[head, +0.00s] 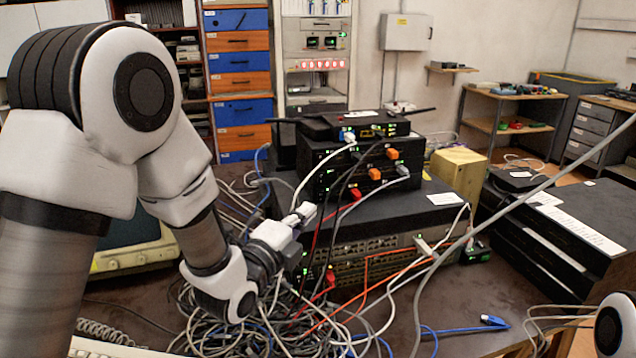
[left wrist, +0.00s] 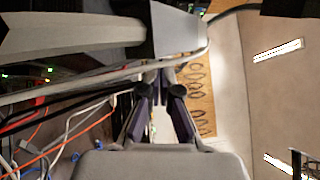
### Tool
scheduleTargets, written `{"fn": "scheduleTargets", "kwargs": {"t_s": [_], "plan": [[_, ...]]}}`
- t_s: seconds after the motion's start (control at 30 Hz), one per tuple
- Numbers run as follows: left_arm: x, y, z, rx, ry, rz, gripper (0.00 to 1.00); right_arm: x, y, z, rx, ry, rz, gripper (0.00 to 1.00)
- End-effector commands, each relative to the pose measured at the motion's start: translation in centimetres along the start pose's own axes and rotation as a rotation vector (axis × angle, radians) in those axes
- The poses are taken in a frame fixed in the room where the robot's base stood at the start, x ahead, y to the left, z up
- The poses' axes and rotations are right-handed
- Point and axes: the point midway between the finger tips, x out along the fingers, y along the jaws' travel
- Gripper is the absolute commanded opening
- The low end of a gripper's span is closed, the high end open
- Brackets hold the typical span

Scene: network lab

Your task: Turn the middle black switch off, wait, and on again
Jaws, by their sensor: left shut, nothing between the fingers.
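Black network units are stacked on the table. The middle black switch (head: 319,158) has small green lights on its front, with orange and grey plugs in the stack's ports. A black unit with antennas (head: 355,125) sits on top. Whether the fingers touch the switch cannot be told. The power control is not discernible. My right gripper is out of view.
A tangle of grey cables (head: 225,325) covers the table's front left. A wide dark chassis (head: 400,215) lies under the stack. A thick grey cable (head: 470,235) crosses the right side. A yellow box (head: 459,172) stands behind right.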

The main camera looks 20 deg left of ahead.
Motion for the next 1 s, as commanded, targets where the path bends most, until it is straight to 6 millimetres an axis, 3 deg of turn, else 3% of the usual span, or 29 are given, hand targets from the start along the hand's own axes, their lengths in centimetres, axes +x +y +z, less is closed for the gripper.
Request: {"fn": "scheduleTargets", "kwargs": {"t_s": [0.33,0.4,0.6,1.0], "plan": [[7.6,-0.1,0.0,0.001,0.0,-0.001,0.0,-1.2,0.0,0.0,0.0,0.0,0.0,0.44],[8.6,-0.2,1.1,-0.004,-0.003,-0.001,0.0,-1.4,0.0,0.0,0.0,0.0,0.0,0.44],[10.1,0.0,2.7,-0.001,-0.002,0.0,0.0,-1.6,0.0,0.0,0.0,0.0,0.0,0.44],[10.5,0.1,3.1,0.0,-0.001,-0.001,0.0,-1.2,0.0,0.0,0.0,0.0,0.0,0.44]]}}
